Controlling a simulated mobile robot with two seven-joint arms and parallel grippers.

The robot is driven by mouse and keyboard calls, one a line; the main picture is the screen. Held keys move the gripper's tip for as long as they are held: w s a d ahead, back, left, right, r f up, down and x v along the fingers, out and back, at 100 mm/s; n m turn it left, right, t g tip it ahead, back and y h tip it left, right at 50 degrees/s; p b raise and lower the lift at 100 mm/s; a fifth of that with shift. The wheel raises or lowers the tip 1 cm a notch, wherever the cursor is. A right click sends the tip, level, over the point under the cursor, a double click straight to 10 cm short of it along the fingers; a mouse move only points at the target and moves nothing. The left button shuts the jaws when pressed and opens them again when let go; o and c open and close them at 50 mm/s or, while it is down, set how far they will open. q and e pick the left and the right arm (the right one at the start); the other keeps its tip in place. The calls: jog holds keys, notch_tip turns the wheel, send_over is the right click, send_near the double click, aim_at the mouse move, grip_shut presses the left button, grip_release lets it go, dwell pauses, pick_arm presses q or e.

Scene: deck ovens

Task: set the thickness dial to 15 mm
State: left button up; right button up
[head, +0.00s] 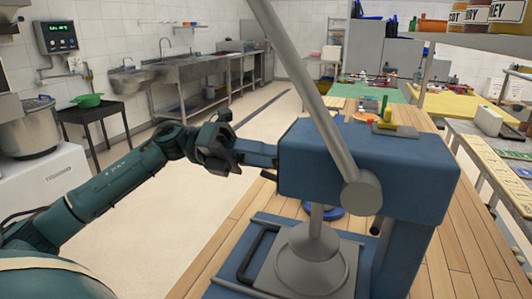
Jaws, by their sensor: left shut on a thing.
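A blue press (415,175) with a long grey lever (310,85) stands on the wooden table, a round grey plate (310,255) under its head. My left gripper (270,155) reaches in from the left, with its fingertips against the left side of the press head. It is shut on a small part there, which I take to be the thickness dial. The fingers and the head hide that part, so no dial marks or setting can be read. My right gripper is not in view.
The wooden table (455,250) has bare boards right of the press. The lever rises across the space above the head. A black handle (258,255) sits at the press base. A black side table with a green bowl (88,101) stands at left.

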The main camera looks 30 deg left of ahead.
pick_arm(q)
jog(key=shift+n, duration=0.7)
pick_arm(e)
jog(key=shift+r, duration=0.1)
pick_arm(q)
jog(key=shift+n, duration=0.3)
jog(key=o, duration=1)
jog(key=shift+a, duration=0.1)
jog(key=b+v, duration=0.3)
jog(key=v, duration=1)
jog(key=shift+s, duration=0.1)
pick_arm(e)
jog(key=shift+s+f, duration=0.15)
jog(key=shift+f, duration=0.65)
